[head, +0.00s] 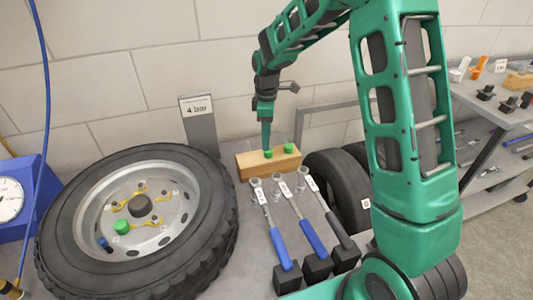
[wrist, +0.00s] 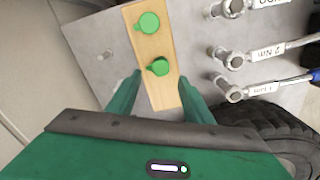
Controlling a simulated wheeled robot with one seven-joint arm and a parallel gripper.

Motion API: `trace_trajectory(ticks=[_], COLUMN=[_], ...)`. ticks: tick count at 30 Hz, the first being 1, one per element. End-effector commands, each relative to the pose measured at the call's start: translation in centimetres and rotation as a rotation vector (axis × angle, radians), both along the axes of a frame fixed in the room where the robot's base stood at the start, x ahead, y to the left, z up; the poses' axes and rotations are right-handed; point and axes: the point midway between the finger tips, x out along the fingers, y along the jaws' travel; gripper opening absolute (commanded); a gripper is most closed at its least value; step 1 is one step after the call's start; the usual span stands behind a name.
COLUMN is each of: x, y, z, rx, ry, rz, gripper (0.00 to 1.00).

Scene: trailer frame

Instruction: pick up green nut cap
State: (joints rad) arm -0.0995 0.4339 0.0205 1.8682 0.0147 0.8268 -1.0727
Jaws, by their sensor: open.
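Two green nut caps stand on a wooden block (head: 250,168) at the back of the bench. One green nut cap (head: 289,148) is at the right; the other (head: 268,153) is just under my gripper (head: 266,146). In the wrist view the nearer cap (wrist: 159,67) lies just beyond and between the fingertips of my gripper (wrist: 161,82), and the farther cap (wrist: 148,23) is clear of them. My gripper points down, open and empty. I cannot tell its exact height over the block. A third green cap (head: 121,226) sits on the wheel.
A large tyred wheel (head: 210,225) lies left of the block. Torque wrenches (head: 280,248) with labels lie in front of it. Dark tyres (head: 335,180) stand at the right. A sign (head: 199,106) stands behind, near the wall.

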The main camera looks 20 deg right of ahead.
Motion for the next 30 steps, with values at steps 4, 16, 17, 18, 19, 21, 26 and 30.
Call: trace_trajectory(ticks=[4,16,17,18,19,21,26,30], x=[-0.1,-0.1,-0.1,-0.1,-0.1,-0.1,-0.1,-0.1], y=[-0.3,-0.3,-0.3,-0.3,-0.3,-0.3,-0.3,-0.3], z=[-2.0,-4.8,-4.8,-4.8,-4.8,-4.8,-4.8,-4.7], rx=[-0.001,0.000,0.000,0.000,0.000,0.000,0.000,0.000], ry=[0.004,0.000,0.000,0.000,0.000,0.000,0.000,0.000], rz=[-0.001,-0.001,-0.001,-0.001,-0.001,-0.001,-0.001,-0.001], gripper=[0.47,0.47,0.47,0.47,0.47,0.32,0.05,0.05])
